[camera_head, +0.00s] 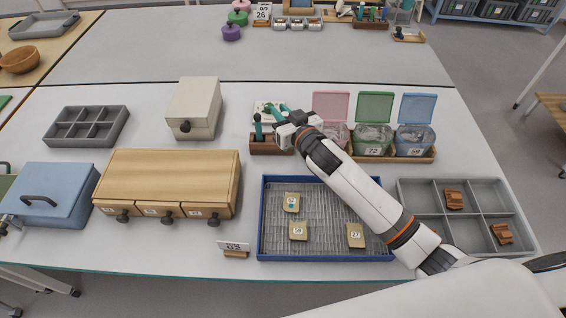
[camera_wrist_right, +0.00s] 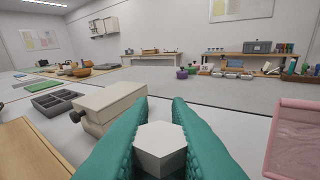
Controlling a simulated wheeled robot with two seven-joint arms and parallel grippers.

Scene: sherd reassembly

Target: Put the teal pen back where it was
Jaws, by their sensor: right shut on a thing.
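A teal pen (camera_head: 258,128) stands upright at the left end of a brown wooden holder block (camera_head: 268,147) in the head view. My right gripper (camera_head: 270,109) is just above and behind the holder, close to the pen's top. In the right wrist view its teal fingers (camera_wrist_right: 160,125) are closed around a pale six-sided thing (camera_wrist_right: 160,150). I cannot tell whether this is part of a pen. The right side of the holder is partly hidden by my gripper. My left gripper is out of view.
Pink, green and blue lidded bins (camera_head: 373,139) stand right of the holder. A blue tray (camera_head: 262,225) with several tan sherds lies in front. A wooden drawer box (camera_head: 175,170) and cream box (camera_head: 195,105) are left. A grey compartment tray (camera_head: 480,215) is at right.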

